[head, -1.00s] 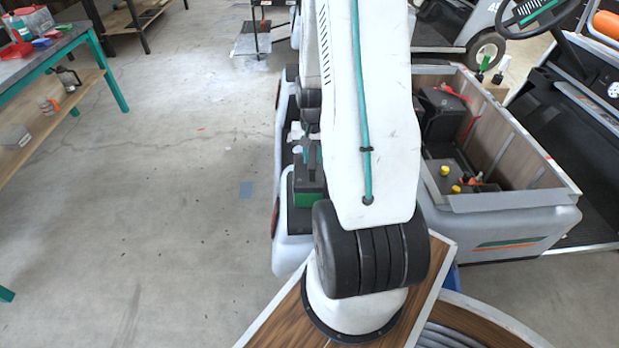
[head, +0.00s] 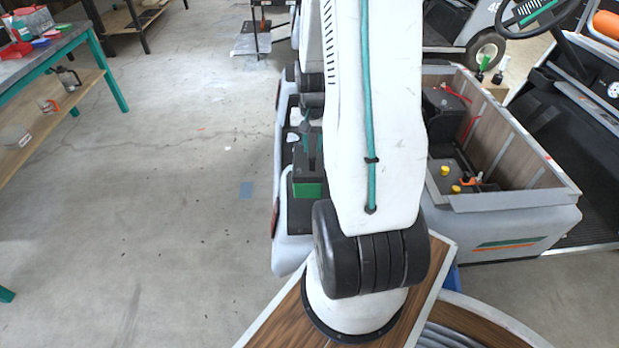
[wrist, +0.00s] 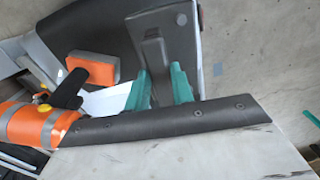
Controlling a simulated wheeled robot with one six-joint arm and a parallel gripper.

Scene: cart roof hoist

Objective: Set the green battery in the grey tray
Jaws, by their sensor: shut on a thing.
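The green battery (head: 308,188), a dark block with a green front face, shows just left of my arm in the head view. My gripper (head: 311,150) has teal fingers that reach down to its top. In the wrist view my gripper (wrist: 160,88) is shut on a dark grey part between its teal fingers; no green face shows there. The battery appears over the light grey cart body, but I cannot tell whether it touches anything below. I cannot pick out the grey tray for certain; my arm hides much of the cart.
The grey-rimmed open cart bay (head: 510,200) at right holds dark batteries with yellow caps (head: 446,171). A teal-legged bench (head: 105,70) stands at left. An orange block (wrist: 95,68) shows in the wrist view.

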